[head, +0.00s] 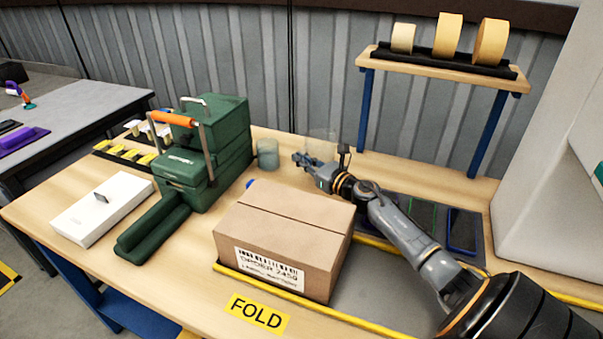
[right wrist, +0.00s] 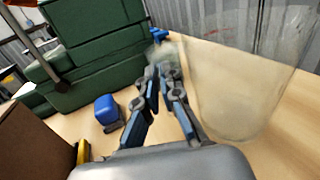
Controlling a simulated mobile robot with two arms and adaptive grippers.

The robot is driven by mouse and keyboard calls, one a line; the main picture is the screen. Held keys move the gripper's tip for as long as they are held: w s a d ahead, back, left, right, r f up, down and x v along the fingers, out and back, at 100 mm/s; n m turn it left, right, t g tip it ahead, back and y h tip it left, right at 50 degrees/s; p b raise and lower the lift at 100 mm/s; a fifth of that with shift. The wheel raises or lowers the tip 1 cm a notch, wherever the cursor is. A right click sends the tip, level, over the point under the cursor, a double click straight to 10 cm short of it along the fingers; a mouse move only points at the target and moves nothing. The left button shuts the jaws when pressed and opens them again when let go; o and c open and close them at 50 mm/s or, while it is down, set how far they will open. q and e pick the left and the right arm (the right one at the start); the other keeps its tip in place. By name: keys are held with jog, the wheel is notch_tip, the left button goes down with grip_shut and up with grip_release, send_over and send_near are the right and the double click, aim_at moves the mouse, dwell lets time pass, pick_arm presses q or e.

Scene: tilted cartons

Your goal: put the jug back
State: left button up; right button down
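A clear see-through vessel, which I take as the jug (head: 321,143), shows faintly behind my right gripper (head: 303,160) in the head view. In the right wrist view the jug (right wrist: 235,95) is large and close, just right of my right gripper's fingers (right wrist: 161,78), its top cut off by the frame. The fingers lie close together at their tips. A blurred greyish patch at the tips hides whether they grip the jug's handle or nothing. My left gripper is not in view.
A grey-blue cup (head: 268,153) stands beside the green cases (head: 215,135). A brown carton (head: 284,232) stands in front of my right arm, with a small blue object (right wrist: 107,109) close by. A shelf with tape rolls (head: 447,63) stands at the back right. A white box (head: 102,205) lies left.

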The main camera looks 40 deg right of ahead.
notch_tip(320, 180, down, 2)
jog(key=shift+f+b, duration=0.2)
jog(key=shift+b, duration=0.1)
jog(key=shift+f, duration=0.15)
jog(key=c, duration=1.5)
grip_release()
jog(key=shift+r, duration=0.25)
jog(key=shift+s+f, duration=0.15)
jog(key=shift+s, duration=0.15)
jog(key=s, duration=1.1)
jog(key=shift+s+d, duration=0.2)
jog(key=shift+d, duration=0.2)
